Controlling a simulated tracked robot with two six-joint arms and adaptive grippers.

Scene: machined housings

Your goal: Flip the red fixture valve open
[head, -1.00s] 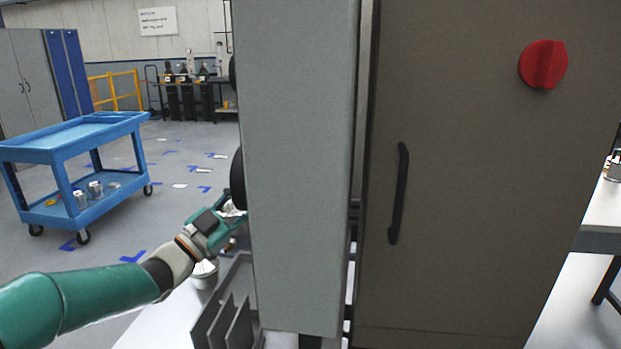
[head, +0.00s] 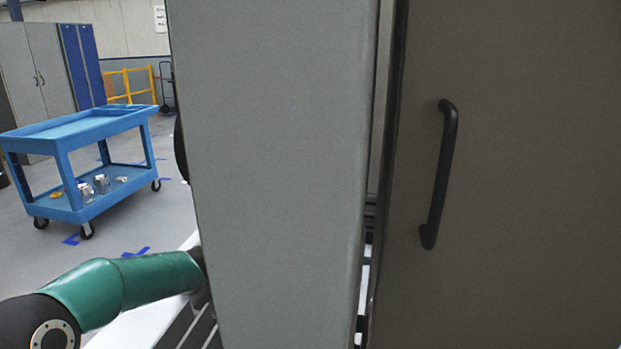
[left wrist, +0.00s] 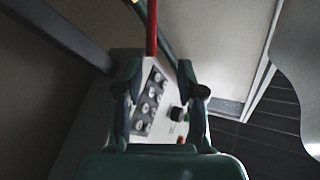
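My left gripper (left wrist: 159,76) shows in the left wrist view with its two fingers apart and nothing clearly held between them. A narrow red bar (left wrist: 152,28), perhaps the valve's lever, stands just beyond the fingertips, slightly left of centre. I cannot tell how far it is from the fingers. In the head view, only my green left arm shows at lower left; its gripper is hidden behind the pale grey housing (head: 275,150). My right gripper is in neither view.
In the left wrist view, a pale panel with several round fittings (left wrist: 148,105) and a dark knob (left wrist: 176,113) lies beyond the fingers. In the head view, a brown-grey door with a black handle (head: 440,175) fills the right. A blue cart (head: 85,130) stands left.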

